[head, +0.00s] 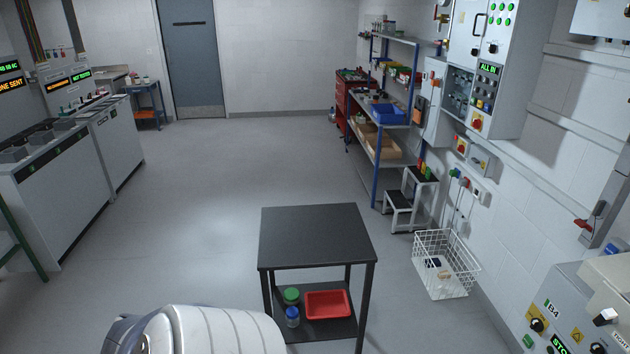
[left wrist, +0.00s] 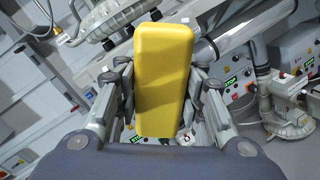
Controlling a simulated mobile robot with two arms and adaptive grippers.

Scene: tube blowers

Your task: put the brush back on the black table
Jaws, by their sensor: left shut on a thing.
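The black table (head: 315,232) stands in the lower middle of the head view, and its top is bare. In the left wrist view my left gripper (left wrist: 163,88) is shut on the brush (left wrist: 163,60). The brush shows as a long, smooth yellow block with rounded edges, between the two fingers. Its bristles are hidden from this camera. Neither the left gripper nor the brush shows in the head view. My right gripper is in neither view.
The table's lower shelf holds a red tray (head: 328,305), a green-lidded jar (head: 291,296) and a blue bottle (head: 292,317). A white wire basket (head: 445,268) and a step stool (head: 408,200) stand to the right. Open floor (head: 200,210) lies left of and behind the table.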

